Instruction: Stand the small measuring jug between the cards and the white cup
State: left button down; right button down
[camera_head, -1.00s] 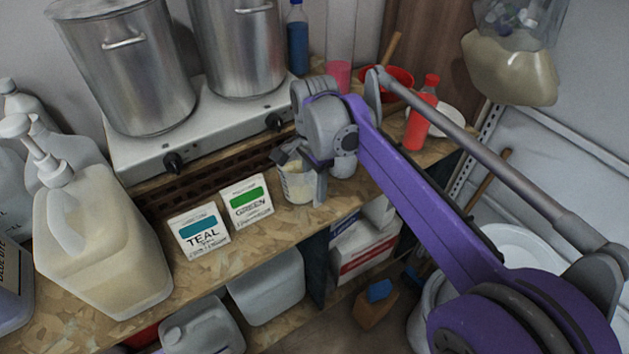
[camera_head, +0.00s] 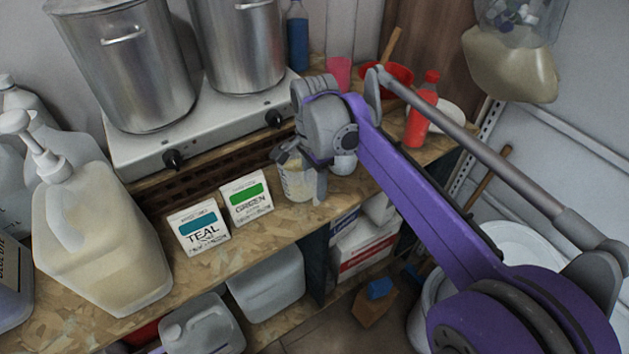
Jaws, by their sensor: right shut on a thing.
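The small measuring jug (camera_head: 296,187) is clear, with pale contents, and looks upright at the front of the chipboard shelf, right of the cards. My right gripper (camera_head: 301,172) is shut on it, one finger at each side. I cannot tell whether its base touches the shelf. The teal card (camera_head: 200,231) and the green card (camera_head: 246,199) stand side by side to the jug's left, the green one nearer, with a small gap. My left gripper is out of view.
A white hotplate (camera_head: 205,132) with two steel pots stands behind the cards. A pump jug (camera_head: 95,235) stands at left.

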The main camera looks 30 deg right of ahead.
jog(key=shift+f, duration=0.2)
jog(key=shift+c, duration=1)
grip_release()
